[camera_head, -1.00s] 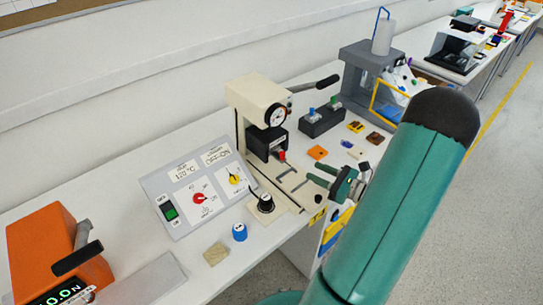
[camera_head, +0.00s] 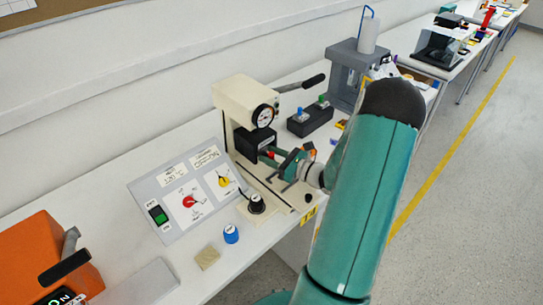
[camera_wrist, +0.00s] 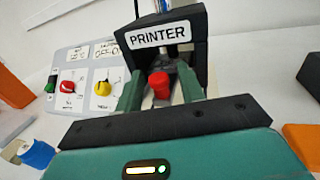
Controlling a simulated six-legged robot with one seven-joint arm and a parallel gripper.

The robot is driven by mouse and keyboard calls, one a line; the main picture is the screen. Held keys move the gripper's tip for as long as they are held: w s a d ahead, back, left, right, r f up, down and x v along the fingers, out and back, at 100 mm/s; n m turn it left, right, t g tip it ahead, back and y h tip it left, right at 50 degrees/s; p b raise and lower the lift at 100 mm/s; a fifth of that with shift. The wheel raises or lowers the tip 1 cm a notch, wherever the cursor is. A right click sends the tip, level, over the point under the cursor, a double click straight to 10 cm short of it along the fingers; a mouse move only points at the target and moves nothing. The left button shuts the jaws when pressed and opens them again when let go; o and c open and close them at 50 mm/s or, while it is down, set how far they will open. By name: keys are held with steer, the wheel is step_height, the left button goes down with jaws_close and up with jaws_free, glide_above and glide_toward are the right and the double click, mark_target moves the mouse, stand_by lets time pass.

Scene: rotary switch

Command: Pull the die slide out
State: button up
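The die slide shows as a red knob (camera_wrist: 158,84) at the front of the black housing labelled PRINTER (camera_wrist: 166,35); the rest of the slide is mostly hidden inside. In the head view the red knob (camera_head: 270,153) sits low on the cream press (camera_head: 240,100). My gripper (camera_wrist: 160,82) is open, with one green finger left of the knob and one right of it. Gaps show on both sides, so I see no grip. In the head view my gripper (camera_head: 273,160) is right at the front of the black housing.
A grey control panel (camera_head: 188,192) with red and yellow dials stands left of the press. A black knob (camera_head: 256,204) and a blue-capped item (camera_head: 231,233) are near the bench's front. A dark block with buttons (camera_head: 310,119) stands right of the press.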

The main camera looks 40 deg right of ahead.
jaws_close()
steer(key=s, duration=1.3)
steer(key=shift+d, duration=0.2)
steer(key=shift+f, duration=0.1)
jaws_free()
steer(key=shift+s, duration=0.2)
steer(key=shift+w, duration=0.25)
steer(key=v, duration=1.4)
steer(key=shift+a, duration=0.1)
steer(key=shift+w, duration=0.1)
